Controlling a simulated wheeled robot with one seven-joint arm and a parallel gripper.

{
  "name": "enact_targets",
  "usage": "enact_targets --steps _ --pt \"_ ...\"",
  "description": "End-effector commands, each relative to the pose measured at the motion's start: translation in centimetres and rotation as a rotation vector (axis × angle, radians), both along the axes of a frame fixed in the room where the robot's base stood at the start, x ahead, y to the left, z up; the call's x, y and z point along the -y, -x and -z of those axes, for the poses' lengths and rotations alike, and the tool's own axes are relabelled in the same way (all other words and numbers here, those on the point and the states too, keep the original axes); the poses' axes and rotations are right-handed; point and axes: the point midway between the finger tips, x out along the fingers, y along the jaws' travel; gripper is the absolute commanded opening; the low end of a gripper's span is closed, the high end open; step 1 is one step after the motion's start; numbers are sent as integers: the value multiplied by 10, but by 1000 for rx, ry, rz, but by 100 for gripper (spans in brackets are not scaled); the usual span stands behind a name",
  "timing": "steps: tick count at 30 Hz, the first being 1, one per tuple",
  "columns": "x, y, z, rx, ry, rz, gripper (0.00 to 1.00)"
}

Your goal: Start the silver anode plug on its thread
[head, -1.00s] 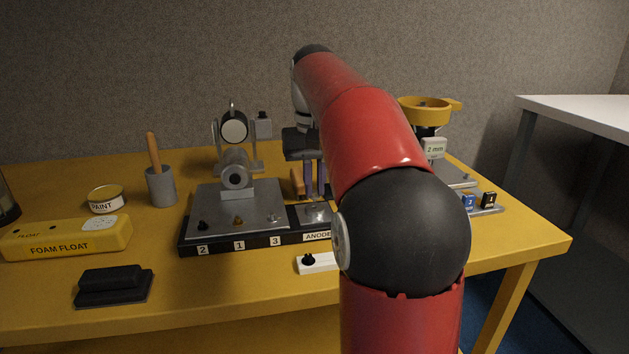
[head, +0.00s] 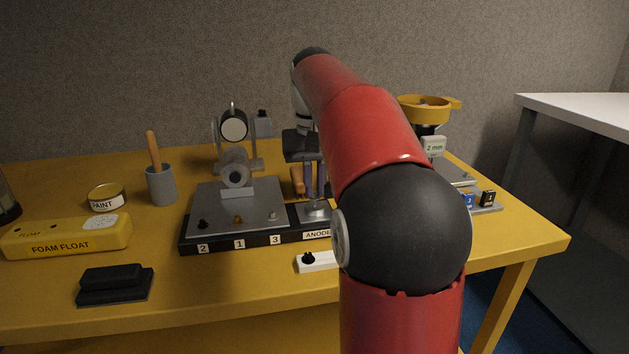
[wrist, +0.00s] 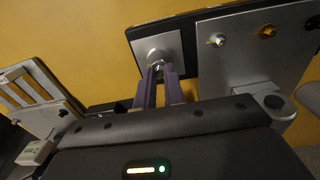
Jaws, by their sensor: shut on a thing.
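My gripper (wrist: 159,75) has two purple fingers pointing down over the grey square anode plate (wrist: 178,42). The fingertips are close together at a round silver piece (wrist: 154,54) on that plate, where the silver anode plug is pinched. The plug is mostly hidden by the fingers, and I cannot tell whether it touches the thread. In the head view my gripper (head: 315,196) stands over the plate, right of the main panel, behind the ANODE label (head: 317,234).
The panel (head: 235,212) beside it carries black, brass and silver screws above labels 2, 1 and 3. A white block (head: 318,262) lies in front. A yellow foam float (head: 65,240) and a paint tin (head: 106,198) are at left.

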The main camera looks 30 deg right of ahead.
Motion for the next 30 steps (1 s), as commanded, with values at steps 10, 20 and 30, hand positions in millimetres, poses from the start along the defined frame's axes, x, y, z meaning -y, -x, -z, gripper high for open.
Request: enact_targets --steps 10,20,30 --pt "0 0 1 0 0 0 0" --pt "0 0 2 0 0 0 0" --pt "0 0 7 0 0 0 0"
